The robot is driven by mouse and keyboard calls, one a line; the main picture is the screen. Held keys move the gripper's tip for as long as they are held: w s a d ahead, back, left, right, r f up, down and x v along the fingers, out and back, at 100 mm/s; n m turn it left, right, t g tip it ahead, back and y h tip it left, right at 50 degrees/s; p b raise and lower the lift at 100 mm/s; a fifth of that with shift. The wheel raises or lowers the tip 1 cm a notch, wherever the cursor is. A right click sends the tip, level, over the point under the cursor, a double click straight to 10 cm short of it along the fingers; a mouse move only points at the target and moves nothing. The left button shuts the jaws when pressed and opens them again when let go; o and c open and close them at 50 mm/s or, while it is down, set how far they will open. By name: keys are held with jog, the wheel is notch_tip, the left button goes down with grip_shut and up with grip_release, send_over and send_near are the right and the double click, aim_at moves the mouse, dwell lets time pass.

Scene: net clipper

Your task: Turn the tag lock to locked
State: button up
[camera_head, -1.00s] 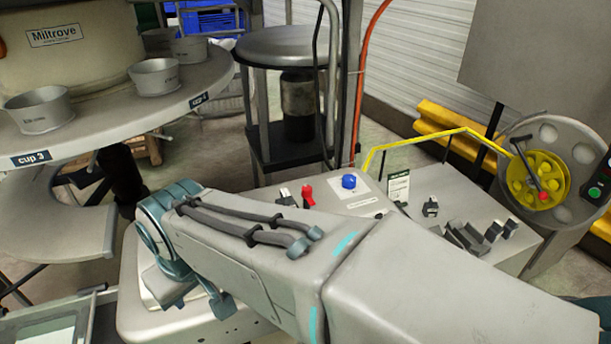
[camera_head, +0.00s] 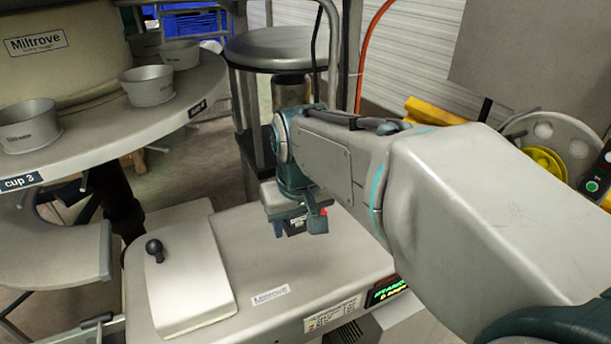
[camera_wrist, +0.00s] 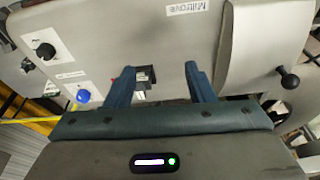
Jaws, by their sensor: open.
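My gripper (camera_wrist: 159,68) is open in the wrist view, its two blue-grey fingers apart. A small black and pale switch (camera_wrist: 146,74) shows between them, nearer the left finger, on the grey machine top. A black round knob (camera_wrist: 45,50) on a white labelled plate lies to the left, above a blue button (camera_wrist: 83,96). No readable label shows which control is the tag lock, and its setting cannot be told. In the head view my gripper (camera_head: 300,226) points down over the console's back edge. A bit of red (camera_head: 323,212) shows beside it. My arm hides the controls to the right.
A raised lid with a black ball knob (camera_head: 153,249) stands left on the console (camera_head: 262,256). A round table with cups (camera_head: 150,85) is at the far left. A stool (camera_head: 285,47) stands behind. The console's front middle is clear.

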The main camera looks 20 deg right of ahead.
jog(key=w+d+m+g, duration=0.1)
jog(key=w+d, duration=0.6)
jog(key=w, duration=0.3)
jog(key=w+d+m+g, duration=0.1)
jog(key=w+d+g, duration=0.1)
jog(key=w+d, duration=0.6)
jog(key=shift+y, duration=0.3)
jog(key=f+p, duration=0.1)
jog(key=f, duration=0.3)
jog(key=w+f+p, duration=0.1)
jog(key=f, duration=0.3)
jog(key=a+f, duration=0.1)
jog(key=f, duration=0.4)
jog(key=shift+w+a+f+p, duration=0.1)
jog(key=shift+w+p, duration=0.1)
jog(key=shift+p, duration=0.2)
jog(key=c, duration=1)
